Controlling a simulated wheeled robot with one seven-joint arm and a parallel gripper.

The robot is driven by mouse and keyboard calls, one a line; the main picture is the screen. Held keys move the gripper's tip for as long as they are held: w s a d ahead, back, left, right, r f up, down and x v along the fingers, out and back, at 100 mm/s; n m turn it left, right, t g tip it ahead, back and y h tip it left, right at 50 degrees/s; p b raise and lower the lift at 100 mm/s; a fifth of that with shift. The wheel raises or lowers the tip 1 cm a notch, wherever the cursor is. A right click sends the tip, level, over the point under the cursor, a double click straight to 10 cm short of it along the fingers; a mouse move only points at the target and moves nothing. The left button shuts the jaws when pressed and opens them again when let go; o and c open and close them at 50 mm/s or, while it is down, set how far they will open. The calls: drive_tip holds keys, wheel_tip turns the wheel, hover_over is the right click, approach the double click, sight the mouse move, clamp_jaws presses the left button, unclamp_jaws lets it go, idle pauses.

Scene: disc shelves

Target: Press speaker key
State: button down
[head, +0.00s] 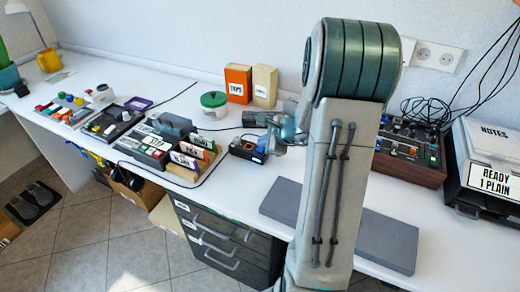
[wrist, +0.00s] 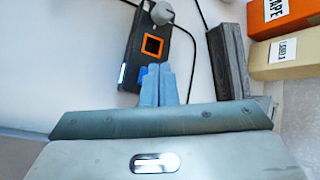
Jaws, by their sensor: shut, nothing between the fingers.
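A small dark control box (head: 247,150) lies on the white desk, left of my arm. It also shows in the wrist view (wrist: 131,62), with a grey knob (wrist: 161,12), an orange-framed square key (wrist: 152,46) and a blue part (wrist: 143,71). No speaker label is readable. My gripper (wrist: 155,70) is shut and empty. In the wrist view its blue fingertips overlap the near end of the box, beside the blue part and just short of the orange-framed key. Whether they touch the box I cannot tell. In the head view my gripper (head: 272,140) is partly hidden.
An orange box (head: 238,83) and a tan box (head: 265,86) stand behind, with a green-lidded jar (head: 214,104). A card organizer (head: 190,155) is at left. A grey slab (head: 385,243) and a knobbed mixer (head: 408,150) are at right. Dark cables run near the control box.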

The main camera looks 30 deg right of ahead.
sight(263, 152)
drive_tip(key=shift+f+b, duration=0.4)
drive_tip(key=shift+f+b, duration=0.25)
drive_tip(key=shift+b, duration=0.05)
idle(0.5)
drive_tip(key=shift+r, duration=0.15)
drive_tip(key=shift+r+p, duration=0.5)
drive_tip(key=shift+r, duration=0.1)
wheel_tip(263, 152, up, 6)
drive_tip(key=p, duration=0.4)
drive_tip(key=shift+p, duration=0.35)
